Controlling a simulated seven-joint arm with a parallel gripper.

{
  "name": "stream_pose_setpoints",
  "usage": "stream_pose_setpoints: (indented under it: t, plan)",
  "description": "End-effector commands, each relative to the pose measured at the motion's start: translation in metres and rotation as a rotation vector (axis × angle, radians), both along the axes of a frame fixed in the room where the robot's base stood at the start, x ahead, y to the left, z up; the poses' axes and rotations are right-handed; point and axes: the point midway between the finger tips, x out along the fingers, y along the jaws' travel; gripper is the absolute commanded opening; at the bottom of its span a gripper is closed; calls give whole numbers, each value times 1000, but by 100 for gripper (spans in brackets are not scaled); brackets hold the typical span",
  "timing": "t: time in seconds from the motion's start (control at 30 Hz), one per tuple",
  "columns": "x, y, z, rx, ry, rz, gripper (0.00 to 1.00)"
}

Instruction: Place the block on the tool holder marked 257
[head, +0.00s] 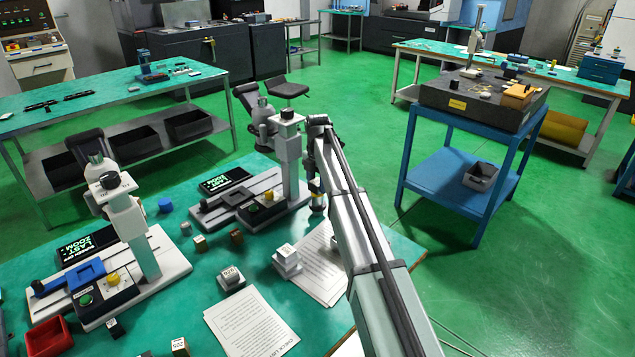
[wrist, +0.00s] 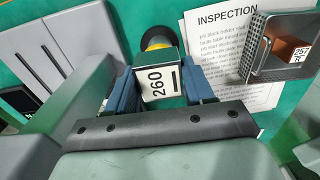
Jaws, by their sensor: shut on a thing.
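In the head view my arm covers most of the gripper and the held block. Two pale holders with labels, one (head: 287,262) by the paper and one (head: 231,279) further left, stand on the green bench; I cannot read their labels surely.
A black and yellow round part (wrist: 156,40) lies beyond the held block. An inspection sheet (wrist: 217,45) lies by the 257 holder. Two measuring stands (head: 128,230) (head: 290,165), a red bin (head: 47,337) and small blocks (head: 200,243) take up the bench's left side.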

Motion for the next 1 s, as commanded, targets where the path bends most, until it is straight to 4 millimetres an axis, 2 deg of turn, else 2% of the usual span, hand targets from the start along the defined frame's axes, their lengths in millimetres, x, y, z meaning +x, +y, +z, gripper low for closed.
stream_pose_setpoints:
  t: [0.03, 0.3, 0.63, 0.77, 1.0]
  plan:
    - [0, 0, -1, 0, 0, 0, 54]
    - [0, 0, 0, 0, 0, 0, 78]
    - [0, 0, 5, 0, -1, 0, 78]
    - [1, 0, 21, 1, -2, 0, 78]
    - [1, 0, 66, 1, -2, 0, 78]
